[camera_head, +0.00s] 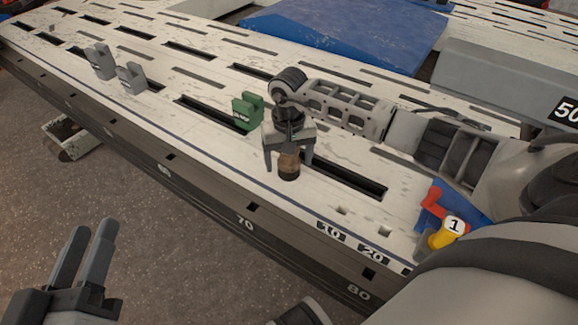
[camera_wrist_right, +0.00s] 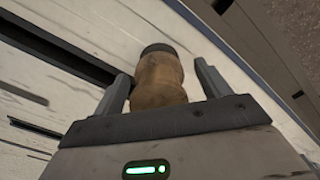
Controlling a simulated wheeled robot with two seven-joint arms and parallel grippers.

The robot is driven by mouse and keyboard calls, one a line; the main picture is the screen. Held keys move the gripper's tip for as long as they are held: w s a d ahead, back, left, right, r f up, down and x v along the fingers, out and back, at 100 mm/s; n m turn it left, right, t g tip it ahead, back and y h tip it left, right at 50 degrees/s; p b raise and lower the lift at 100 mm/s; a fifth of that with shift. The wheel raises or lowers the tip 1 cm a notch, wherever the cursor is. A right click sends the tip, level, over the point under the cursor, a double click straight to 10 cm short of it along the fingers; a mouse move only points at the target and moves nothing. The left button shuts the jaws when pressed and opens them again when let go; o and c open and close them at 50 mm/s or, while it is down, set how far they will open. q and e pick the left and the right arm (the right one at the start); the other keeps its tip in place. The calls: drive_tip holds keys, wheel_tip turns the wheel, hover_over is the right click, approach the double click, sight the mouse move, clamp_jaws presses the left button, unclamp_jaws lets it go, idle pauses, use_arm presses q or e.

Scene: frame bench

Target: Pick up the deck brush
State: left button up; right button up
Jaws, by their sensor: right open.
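What I take to be the deck brush (camera_head: 289,166) is a short brown wooden piece with a dark end, standing on the white slotted bench. Its upper part is hidden by my right gripper (camera_head: 287,160), which points down over it with one finger on each side. In the right wrist view the brown wooden body (camera_wrist_right: 158,82) lies between the two open fingers, with a visible gap to the right finger. Contact with the left finger is unclear. No bristles show. My left gripper (camera_head: 93,226) is at the lower left, off the bench, empty, its fingers apart.
A green bracket (camera_head: 247,110) stands on the bench just left of my right gripper, and grey brackets (camera_head: 117,70) stand further left. A yellow-topped item marked 1 (camera_head: 446,232) and a red piece (camera_head: 431,203) lie at the right. A blue mat (camera_head: 345,35) is behind.

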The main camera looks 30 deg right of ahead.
drive_tip(key=shift+f, duration=0.4)
drive_tip(key=c, duration=1.2)
use_arm(q)
drive_tip(key=shift+w+r, duration=0.15)
drive_tip(key=shift+r, duration=0.1)
use_arm(e)
drive_tip(key=shift+o, duration=0.2)
drive_tip(key=shift+r, duration=0.2)
